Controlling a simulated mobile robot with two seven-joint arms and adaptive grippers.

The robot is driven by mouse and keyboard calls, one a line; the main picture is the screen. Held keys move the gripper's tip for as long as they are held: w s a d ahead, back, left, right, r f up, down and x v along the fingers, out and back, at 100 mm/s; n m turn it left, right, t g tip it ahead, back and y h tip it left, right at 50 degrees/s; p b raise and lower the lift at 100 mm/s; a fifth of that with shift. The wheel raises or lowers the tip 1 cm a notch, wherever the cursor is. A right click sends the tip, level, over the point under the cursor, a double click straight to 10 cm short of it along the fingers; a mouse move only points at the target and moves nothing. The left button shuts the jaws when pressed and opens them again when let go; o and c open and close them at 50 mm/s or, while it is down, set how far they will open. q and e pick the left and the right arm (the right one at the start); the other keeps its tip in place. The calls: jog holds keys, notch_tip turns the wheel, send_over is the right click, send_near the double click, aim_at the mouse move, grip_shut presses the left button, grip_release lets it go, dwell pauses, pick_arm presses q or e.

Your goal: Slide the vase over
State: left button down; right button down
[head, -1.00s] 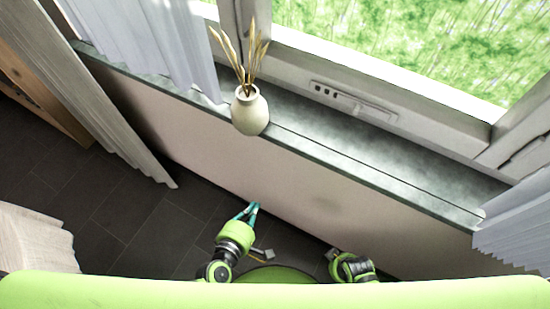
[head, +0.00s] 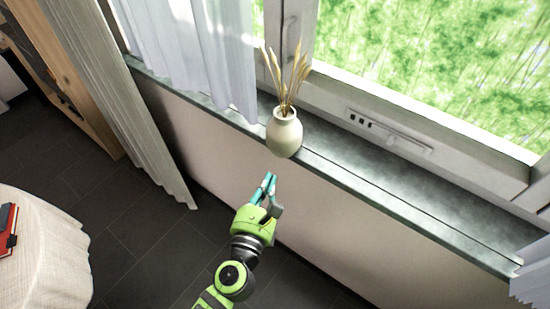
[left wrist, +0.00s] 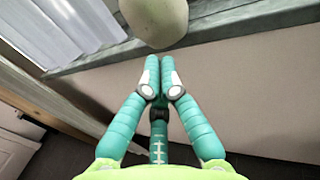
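The cream vase (head: 284,133) with dried golden stalks (head: 287,80) stands upright on the dark stone window sill (head: 372,180), close to its front edge. My left gripper (head: 269,178) is in front of the sill, just below the vase in the picture and apart from it. Its teal fingers are drawn together at the tips with nothing between them. In the left wrist view the vase's lower part (left wrist: 155,20) shows beyond the fingertips (left wrist: 160,62), its top cut off by the frame. My right gripper is not in view.
A sheer white curtain (head: 190,60) hangs over the sill left of the vase. Another curtain (head: 532,280) is at the far right. The sill between the vase and the right curtain is clear. A cloth-covered round table (head: 50,250) stands at the lower left.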

aim_at(278, 155)
pick_arm(q)
jog(key=x, duration=0.6)
jog(key=shift+w+d, duration=0.1)
jog(key=shift+w, duration=0.1)
jog(key=x, duration=0.5)
jog(key=shift+f, duration=0.1)
